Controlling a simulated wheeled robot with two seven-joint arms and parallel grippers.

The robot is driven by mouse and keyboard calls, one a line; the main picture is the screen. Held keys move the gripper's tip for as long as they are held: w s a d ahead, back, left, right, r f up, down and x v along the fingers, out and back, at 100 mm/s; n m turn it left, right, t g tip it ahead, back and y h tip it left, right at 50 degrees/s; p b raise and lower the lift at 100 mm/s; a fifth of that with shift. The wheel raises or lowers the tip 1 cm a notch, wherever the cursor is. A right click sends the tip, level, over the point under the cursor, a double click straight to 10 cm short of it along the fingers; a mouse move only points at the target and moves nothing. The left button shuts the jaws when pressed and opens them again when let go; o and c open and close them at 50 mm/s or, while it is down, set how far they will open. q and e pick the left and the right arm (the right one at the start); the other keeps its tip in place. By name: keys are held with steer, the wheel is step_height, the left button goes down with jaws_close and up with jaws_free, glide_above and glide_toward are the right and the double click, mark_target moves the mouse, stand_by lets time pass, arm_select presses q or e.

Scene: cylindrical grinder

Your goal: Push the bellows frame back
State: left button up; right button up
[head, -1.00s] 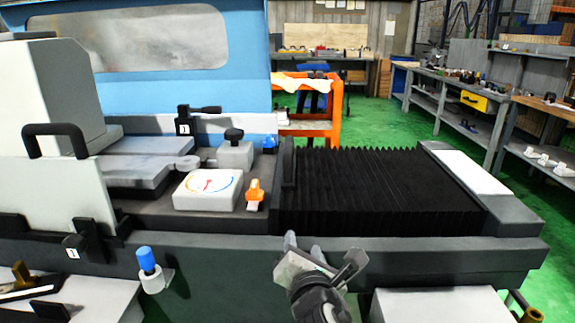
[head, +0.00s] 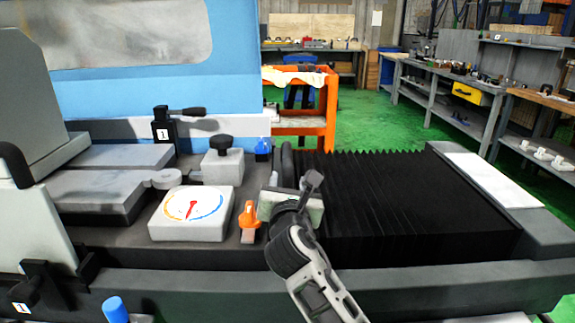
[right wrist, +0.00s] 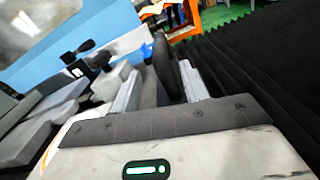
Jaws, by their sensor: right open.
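The black pleated bellows (head: 405,200) lies along the grinder bed. Its dark upright frame (head: 287,162) stands at the bellows' left end. My right gripper (head: 293,182) is over the bed at this end, at the near part of the frame, and partly hides it. In the right wrist view, the two fingers of the right gripper (right wrist: 160,85) are apart, and the rounded dark edge of the frame (right wrist: 168,68) shows between them. Whether the fingers touch the frame cannot be told. My left gripper is not in view.
Left of the gripper are an orange knob (head: 249,218), a white dial box (head: 192,213) and a grey block with a black knob (head: 222,162). A blue knob (head: 263,148) sits behind. An orange cart (head: 331,110) stands beyond the bed.

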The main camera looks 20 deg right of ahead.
mark_target(288, 165)
steer(key=x, duration=0.8)
steer(key=shift+w+d+b, duration=0.1)
steer(key=shift+w+b, duration=0.25)
steer(key=shift+b, duration=0.05)
jaws_close()
